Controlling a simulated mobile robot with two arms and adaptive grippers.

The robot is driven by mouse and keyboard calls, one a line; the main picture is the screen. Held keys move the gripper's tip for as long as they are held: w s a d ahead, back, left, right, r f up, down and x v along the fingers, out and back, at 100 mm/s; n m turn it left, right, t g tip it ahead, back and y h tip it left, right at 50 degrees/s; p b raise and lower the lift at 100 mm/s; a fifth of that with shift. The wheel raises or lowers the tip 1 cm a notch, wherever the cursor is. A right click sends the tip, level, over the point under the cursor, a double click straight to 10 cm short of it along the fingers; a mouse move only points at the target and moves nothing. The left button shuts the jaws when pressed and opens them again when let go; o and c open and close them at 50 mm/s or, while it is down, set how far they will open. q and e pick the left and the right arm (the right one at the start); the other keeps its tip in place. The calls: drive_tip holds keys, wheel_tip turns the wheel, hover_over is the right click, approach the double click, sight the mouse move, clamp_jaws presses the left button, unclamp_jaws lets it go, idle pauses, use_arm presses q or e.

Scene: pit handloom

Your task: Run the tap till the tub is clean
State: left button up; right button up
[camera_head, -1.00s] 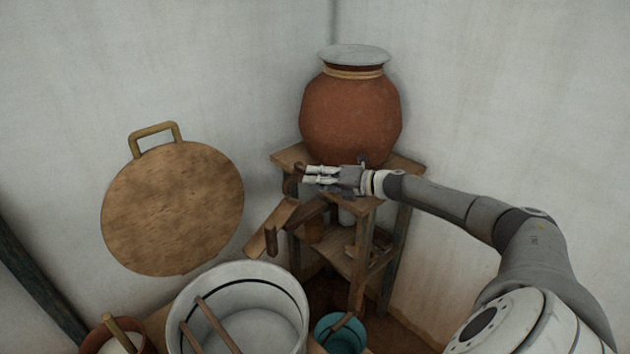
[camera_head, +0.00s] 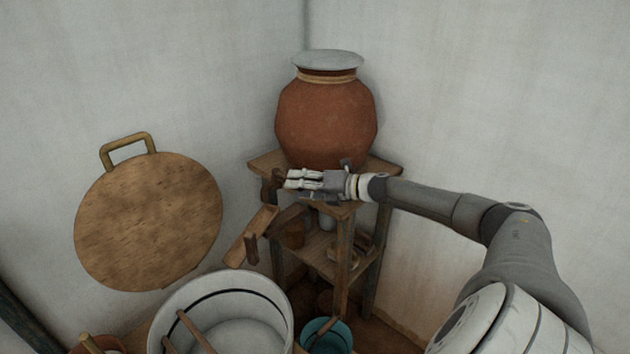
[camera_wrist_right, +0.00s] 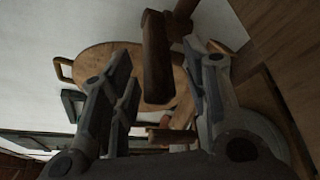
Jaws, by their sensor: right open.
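A white tub (camera_head: 268,300) with a dark band inside stands at the bottom of the head view, cut off by the frame edge. Its floor looks plain pale. A brown tap (camera_head: 277,176) sticks out at the front left of the stand, below the clay pot (camera_head: 325,120). My right gripper (camera_head: 289,179) is at the tap, coming from the right. In the right wrist view its fingers (camera_wrist_right: 155,95) are apart, with a brown wooden piece (camera_wrist_right: 157,60), seemingly the tap's, between or just beyond them. Contact cannot be told. My left gripper is out of view.
The pot stands on a wooden corner stand (camera_head: 375,168). A sloping wooden trough (camera_head: 252,236) lies between the stand and the tub. A round wooden board (camera_head: 150,220) is at the left wall. A teal bucket (camera_head: 328,335) is right of the tub.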

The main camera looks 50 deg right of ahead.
drive_tip(key=shift+v, duration=2.85)
